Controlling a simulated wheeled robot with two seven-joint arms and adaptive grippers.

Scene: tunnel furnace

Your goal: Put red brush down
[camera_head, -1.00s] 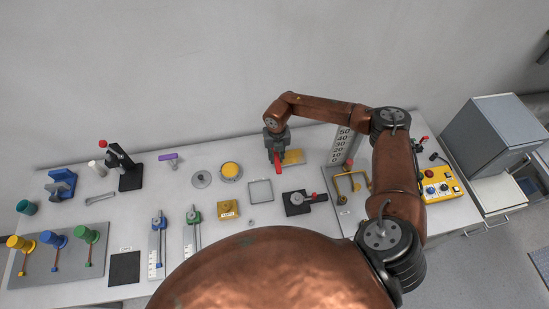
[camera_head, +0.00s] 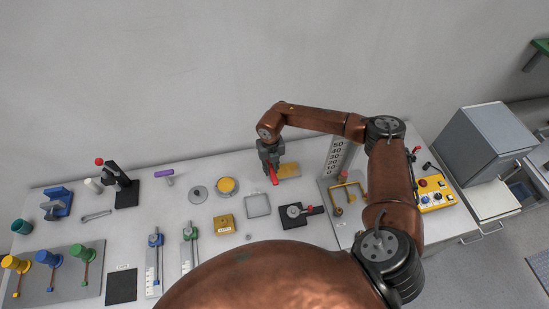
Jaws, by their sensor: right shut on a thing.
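The red brush (camera_head: 273,176) is a small red-handled thing at the back middle of the table. My right gripper (camera_head: 270,163) is shut on it, pointing down from the arm that comes in from the right. The brush's lower end is at or just above the left edge of a tan block or pad (camera_head: 289,170); I cannot tell whether it touches. My left gripper is not in view.
Left of the brush are a yellow round dish (camera_head: 227,186) and a grey disc (camera_head: 198,193). A square grey frame (camera_head: 257,205) and a black device (camera_head: 293,215) lie in front. A scale board (camera_head: 339,156) and a yellow control box (camera_head: 436,194) stand to the right.

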